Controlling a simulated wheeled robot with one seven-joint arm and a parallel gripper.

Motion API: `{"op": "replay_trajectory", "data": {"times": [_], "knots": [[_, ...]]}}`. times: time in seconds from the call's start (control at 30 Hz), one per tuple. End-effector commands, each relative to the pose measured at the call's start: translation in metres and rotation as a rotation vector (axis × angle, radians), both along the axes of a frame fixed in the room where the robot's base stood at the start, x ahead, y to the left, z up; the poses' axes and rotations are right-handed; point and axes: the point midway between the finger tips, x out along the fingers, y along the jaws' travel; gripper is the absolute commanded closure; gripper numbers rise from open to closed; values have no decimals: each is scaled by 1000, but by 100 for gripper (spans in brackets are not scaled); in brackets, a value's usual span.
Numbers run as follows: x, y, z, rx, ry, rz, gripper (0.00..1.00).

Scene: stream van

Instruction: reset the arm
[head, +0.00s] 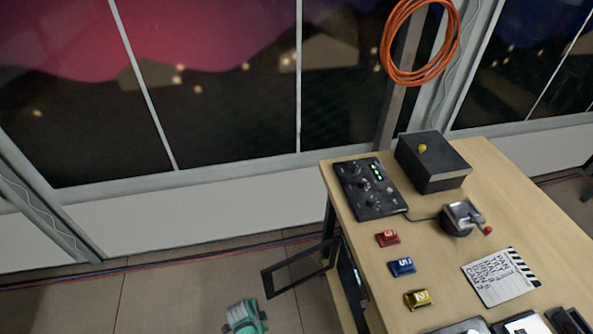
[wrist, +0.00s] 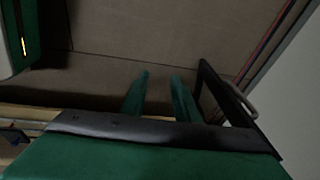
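My gripper (wrist: 159,76) shows in the wrist view as two green fingers, apart, with nothing between them. Beyond the fingertips I see bare tiled floor. The fingers are beside a dark-framed open door (wrist: 226,94) with a handle, which is to their right; I cannot tell whether they touch it. In the head view a green and white part of my arm (head: 243,316) shows at the bottom edge, left of the desk; the fingers cannot be made out there.
The wooden desk (head: 446,232) bears a control panel (head: 369,188), a black box (head: 433,163), a lever unit (head: 460,218), red (head: 387,239), blue (head: 401,267) and yellow (head: 418,299) blocks, and a clapperboard (head: 500,278). The open door (head: 299,268) juts left. Floor further left is clear.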

Motion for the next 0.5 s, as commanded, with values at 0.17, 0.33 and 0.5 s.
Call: {"op": "replay_trajectory", "data": {"times": [0.17, 0.33, 0.5], "knots": [[-40, -22, -8, 46, -86, 169, 72], [-74, -41, 3, 58, -189, 323, 72], [-109, -57, 28, 38, -304, 469, 72]]}}
